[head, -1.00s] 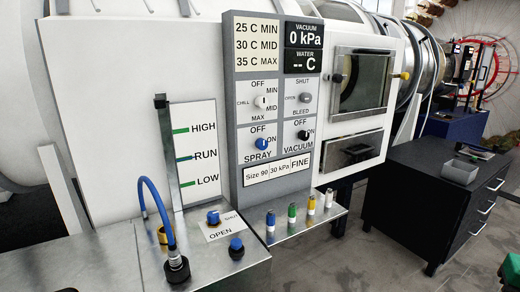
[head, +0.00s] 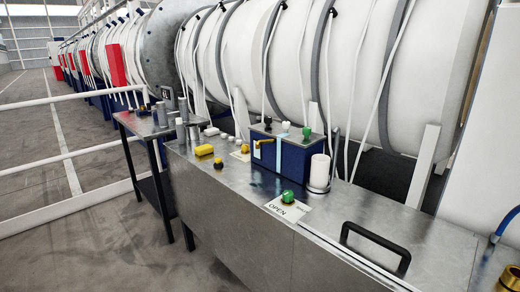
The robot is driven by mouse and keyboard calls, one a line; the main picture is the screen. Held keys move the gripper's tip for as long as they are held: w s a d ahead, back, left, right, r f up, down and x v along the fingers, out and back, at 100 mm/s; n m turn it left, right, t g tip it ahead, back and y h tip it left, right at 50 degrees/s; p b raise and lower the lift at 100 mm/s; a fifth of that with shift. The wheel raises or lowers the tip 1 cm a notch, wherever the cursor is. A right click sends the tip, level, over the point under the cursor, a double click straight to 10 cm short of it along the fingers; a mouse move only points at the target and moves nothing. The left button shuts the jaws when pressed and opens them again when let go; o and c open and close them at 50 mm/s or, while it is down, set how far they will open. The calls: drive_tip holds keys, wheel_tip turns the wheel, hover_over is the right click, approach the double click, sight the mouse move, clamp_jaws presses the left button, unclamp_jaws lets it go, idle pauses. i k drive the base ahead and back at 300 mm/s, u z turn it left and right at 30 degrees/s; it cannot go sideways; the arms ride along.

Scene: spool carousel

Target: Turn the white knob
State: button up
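A blue box (head: 287,152) stands on the metal bench in the head view. Along its top are a dark knob (head: 268,122), a small white or pale blue knob (head: 285,126) in the middle, and a green knob (head: 306,133). The middle knob is small, and its pointing direction cannot be told. A pale strip runs down the box front below it. My gripper is not in view.
White railings (head: 60,157) stand left, with open floor beyond. A large white tank lies behind.

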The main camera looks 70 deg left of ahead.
sight(285, 125)
drive_tip(key=u, duration=2.5)
drive_tip(key=i, duration=1.45)
